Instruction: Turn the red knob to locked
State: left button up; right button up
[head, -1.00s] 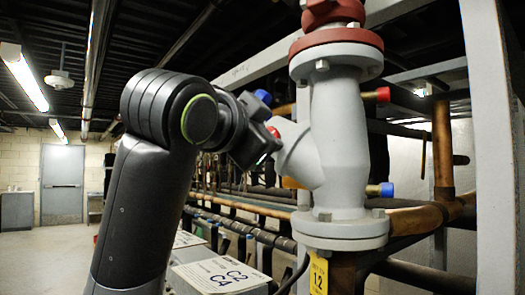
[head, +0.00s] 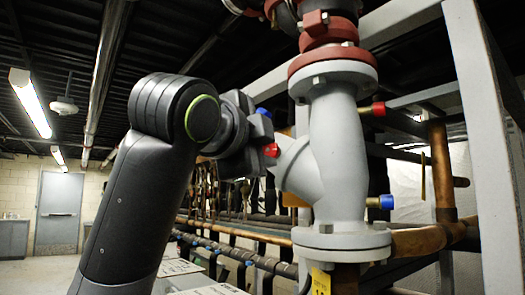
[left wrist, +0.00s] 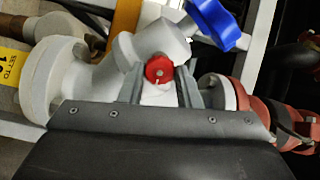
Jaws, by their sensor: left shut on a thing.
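The red knob (left wrist: 159,69) is a small round knob with a pale mark below its centre. It sits on the grey valve body (left wrist: 85,75), between the two fingers of my left gripper (left wrist: 160,80). The fingers are shut on it, one on each side. In the head view my left gripper (head: 250,150) reaches the angled branch of the grey valve (head: 338,150) from the left. A bit of red (head: 272,150) shows at its tip there. The mark's lettering, if any, cannot be read. My right gripper is in neither current view.
A blue handle (left wrist: 213,22) is close beside the knob. A red cap (head: 378,108) and a blue cap (head: 386,202) stick out right of the valve. A yellow tag (head: 320,281) hangs below. Grey frame posts (head: 485,150) and copper pipes (head: 442,170) stand at right.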

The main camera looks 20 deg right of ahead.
dwell(0.4)
pick_arm(q)
jog(key=o, duration=1)
jog(key=shift+c, duration=0.2)
jog(key=shift+s, duration=0.1)
jog(key=shift+s+a+b, duration=0.3)
jog(key=shift+a, duration=0.05)
jog(key=b+v, duration=0.5)
jog(key=v, duration=1.1)
jog(key=shift+s, duration=0.1)
